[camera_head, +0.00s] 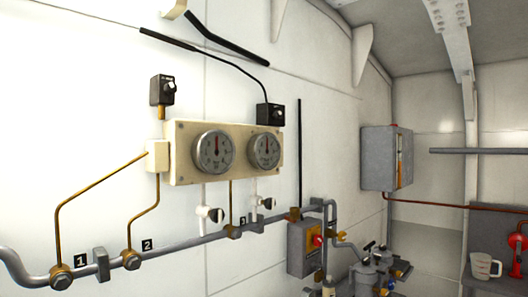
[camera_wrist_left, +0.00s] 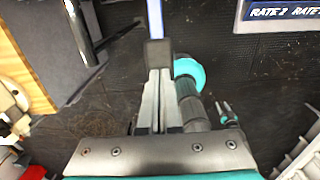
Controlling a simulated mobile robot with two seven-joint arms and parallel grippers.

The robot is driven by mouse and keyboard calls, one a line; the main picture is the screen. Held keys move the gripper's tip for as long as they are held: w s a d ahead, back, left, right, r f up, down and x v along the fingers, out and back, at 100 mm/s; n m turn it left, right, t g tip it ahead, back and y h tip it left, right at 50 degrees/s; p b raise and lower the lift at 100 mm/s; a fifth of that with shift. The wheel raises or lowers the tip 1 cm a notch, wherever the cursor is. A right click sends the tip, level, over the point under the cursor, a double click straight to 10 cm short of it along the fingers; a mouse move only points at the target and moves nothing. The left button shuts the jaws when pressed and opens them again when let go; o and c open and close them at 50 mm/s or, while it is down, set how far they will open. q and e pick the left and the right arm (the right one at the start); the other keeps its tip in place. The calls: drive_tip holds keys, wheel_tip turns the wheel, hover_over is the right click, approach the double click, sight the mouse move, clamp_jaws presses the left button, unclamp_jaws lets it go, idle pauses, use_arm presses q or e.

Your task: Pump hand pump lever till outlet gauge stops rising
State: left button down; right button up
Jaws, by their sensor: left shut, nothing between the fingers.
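Two round dark gauges sit side by side on a cream panel (camera_head: 175,178) on the white wall in the head view. The left gauge (camera_head: 214,152) and the right gauge (camera_head: 265,150) each have a red needle pointing roughly up. Their lettering is too small to read, so I cannot tell which is the outlet gauge. My left gripper (camera_wrist_left: 158,52) shows in the left wrist view, shut and empty above a dark floor. A blue-white rod (camera_wrist_left: 155,18) shows just beyond its fingertips; contact is unclear. I cannot identify the pump lever with certainty. My right gripper is not in view.
A grey pipe (camera_head: 190,243) runs below the gauges to valves and a grey box (camera_head: 301,248). A grey cabinet (camera_head: 380,158) hangs farther right, and a white jug (camera_head: 484,267) stands at lower right. In the wrist view, a wooden panel (camera_wrist_left: 28,70) lies left.

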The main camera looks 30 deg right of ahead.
use_arm(q)
drive_tip(key=shift+r, duration=0.1)
idle(0.7)
wheel_tip(320, 180, up, 5)
drive_tip(key=p, duration=0.3)
drive_tip(key=shift+p, duration=0.35)
drive_tip(key=shift+d, duration=0.1)
